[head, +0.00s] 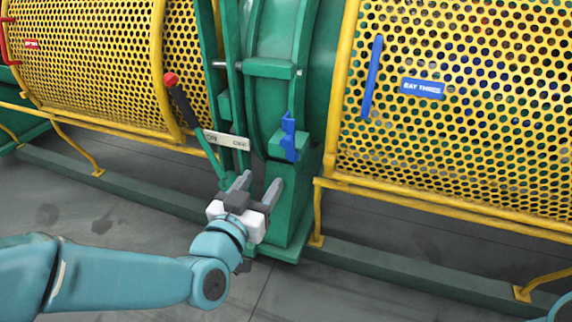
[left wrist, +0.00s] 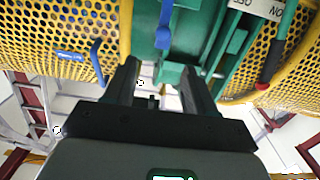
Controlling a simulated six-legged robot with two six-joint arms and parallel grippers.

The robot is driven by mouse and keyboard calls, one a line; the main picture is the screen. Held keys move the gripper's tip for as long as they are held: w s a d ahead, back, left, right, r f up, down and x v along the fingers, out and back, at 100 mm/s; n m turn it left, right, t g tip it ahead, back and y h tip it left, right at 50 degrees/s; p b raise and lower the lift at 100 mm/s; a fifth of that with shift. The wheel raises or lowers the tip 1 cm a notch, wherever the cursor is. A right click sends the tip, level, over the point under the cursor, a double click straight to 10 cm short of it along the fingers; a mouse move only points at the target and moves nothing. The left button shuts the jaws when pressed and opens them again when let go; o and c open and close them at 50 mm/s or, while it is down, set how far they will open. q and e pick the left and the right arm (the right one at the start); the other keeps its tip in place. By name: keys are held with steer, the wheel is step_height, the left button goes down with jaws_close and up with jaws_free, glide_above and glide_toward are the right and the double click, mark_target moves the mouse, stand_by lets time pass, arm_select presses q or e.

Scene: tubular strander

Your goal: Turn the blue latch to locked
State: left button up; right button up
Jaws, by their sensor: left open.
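The blue latch (head: 289,138) is a small upright blue piece on a green block of the green frame, right of the ON/OFF plate. It also shows in the left wrist view (left wrist: 164,25), at the top beyond my fingers. My left gripper (head: 259,184) is open and empty, below and a little left of the latch, with its fingers pointing up toward the frame. In the left wrist view the two dark fingers (left wrist: 160,68) stand apart with nothing between them. I see no contact with the latch. My right gripper is not in view.
A red-knobbed lever (head: 180,95) stands left of the latch by the ON/OFF plate (head: 226,139). Yellow perforated guards flank the green frame. The right guard (head: 480,130) has a blue handle (head: 372,77) and a BAY THREE label (head: 423,89). A green rail runs along the floor.

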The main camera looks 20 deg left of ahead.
mark_target(285, 141)
arm_select(q)
steer(key=w+p, duration=0.1)
steer(key=w, duration=0.7)
steer(key=w+p, duration=0.2)
steer(key=w, duration=0.6)
steer(key=shift+w+d+r, duration=0.1)
steer(key=shift+r, duration=0.1)
jaws_close()
